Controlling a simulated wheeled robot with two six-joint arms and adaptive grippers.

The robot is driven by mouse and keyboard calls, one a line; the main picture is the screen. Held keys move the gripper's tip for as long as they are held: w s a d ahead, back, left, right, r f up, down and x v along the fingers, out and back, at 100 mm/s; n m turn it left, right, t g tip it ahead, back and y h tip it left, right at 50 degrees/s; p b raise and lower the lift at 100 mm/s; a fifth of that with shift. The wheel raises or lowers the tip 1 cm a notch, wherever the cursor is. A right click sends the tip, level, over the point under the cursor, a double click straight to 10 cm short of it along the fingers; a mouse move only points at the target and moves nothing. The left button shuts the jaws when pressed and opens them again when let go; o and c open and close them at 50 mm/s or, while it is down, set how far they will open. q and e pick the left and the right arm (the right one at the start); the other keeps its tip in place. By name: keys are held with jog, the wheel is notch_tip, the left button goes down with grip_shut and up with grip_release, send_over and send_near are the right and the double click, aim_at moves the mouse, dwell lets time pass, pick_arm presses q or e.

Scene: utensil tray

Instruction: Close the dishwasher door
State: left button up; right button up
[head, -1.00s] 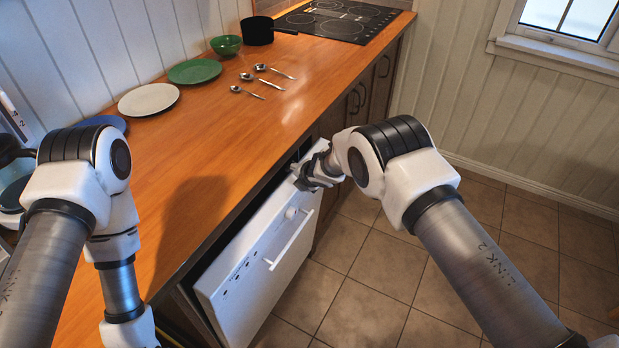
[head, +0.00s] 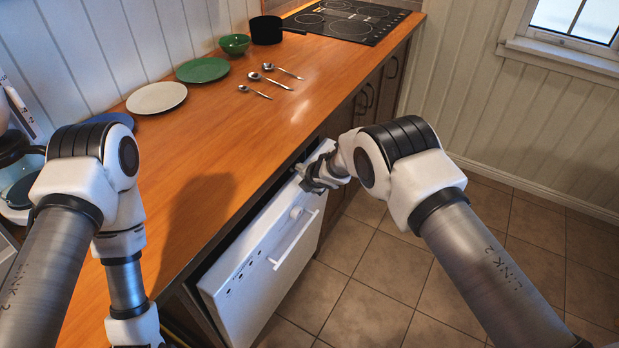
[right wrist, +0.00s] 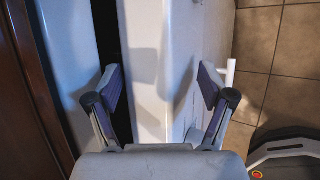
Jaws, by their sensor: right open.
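The white dishwasher door (head: 262,262) stands slightly ajar under the counter, tilted out at its top, with a dark gap behind its upper edge. Its bar handle (head: 293,240) and a round knob are on the front face. My right gripper (head: 318,178) is at the door's top far corner. In the right wrist view the open gripper (right wrist: 160,92) has its fingers on either side of the door's top edge (right wrist: 150,60); I cannot tell if they touch it. My left arm hangs at the left; its gripper is out of view.
The wooden counter (head: 225,130) holds plates, a green bowl (head: 234,44), a black pot (head: 266,30), several spoons (head: 277,83) and a cooktop (head: 352,18). Dark cabinets (head: 368,95) stand beyond the door. The tiled floor (head: 385,270) in front is clear.

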jog(key=v, duration=1.1)
jog(key=shift+s, duration=0.1)
